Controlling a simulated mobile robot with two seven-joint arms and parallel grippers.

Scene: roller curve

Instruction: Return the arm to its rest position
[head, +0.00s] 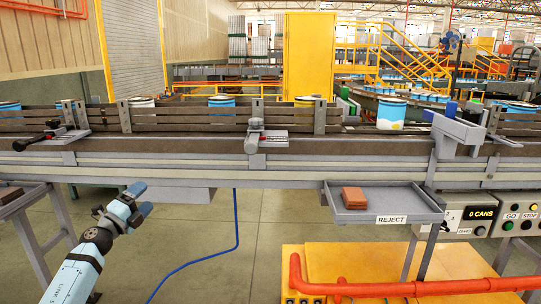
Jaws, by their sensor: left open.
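My left arm comes in from the lower left and is light blue. Its gripper (142,198) is open and empty, with free air around it. It is in front of and below the conveyor's grey side rail (200,176) and touches nothing. My right gripper is not in view.
Blue-and-white cans stand on the conveyor, one of them (391,113) right of centre. The grey REJECT tray (400,206) holds a brown block (355,198). A control panel (479,214) is at the right. A red pipe rail (400,288) stands low in front. The floor beside my gripper is clear.

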